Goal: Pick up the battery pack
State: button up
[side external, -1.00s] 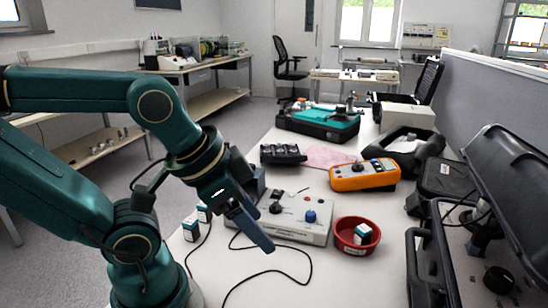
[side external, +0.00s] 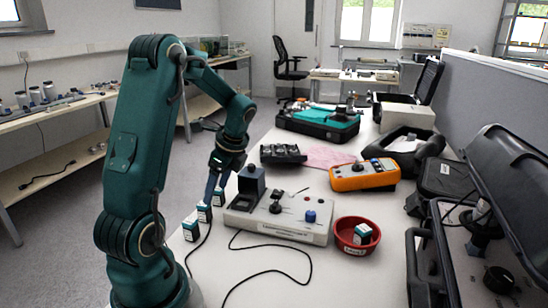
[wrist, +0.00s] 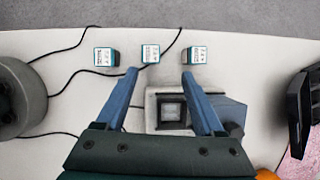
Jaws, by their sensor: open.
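Three small white and teal battery packs stand in a row on the table left of the grey control box. In the side view they are the near pack (side external: 190,229), the middle pack (side external: 204,213) and the far pack (side external: 218,197). The wrist view shows the same row as a left pack (wrist: 106,57), a middle pack (wrist: 150,53) and a right pack (wrist: 194,55). Another similar pack (side external: 363,233) sits in a red bowl (side external: 345,246). My gripper (wrist: 160,73) is open and empty, pointing down, with its blue fingertips close to the row.
The grey control box (side external: 290,232), with a dark square block (side external: 251,181) at its left end, stands beside my gripper. A black cable (side external: 275,271) curls across the front table. An orange meter (side external: 364,176) and an open black case (side external: 430,265) are further right.

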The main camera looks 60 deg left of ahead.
aim_at(204, 208)
jog(key=shift+s+a+f+n+g+h, duration=0.2)
jog(key=shift+s+a+f, duration=0.05)
jog(key=shift+s+f, duration=0.35)
jog(key=shift+s+a+f+n+g+h, duration=0.2)
jog(key=shift+s+a+f, duration=0.05)
jog(key=shift+s+f, duration=0.35)
jog(key=shift+x, duration=2.15)
jog(key=shift+w, duration=0.1)
grip_shut()
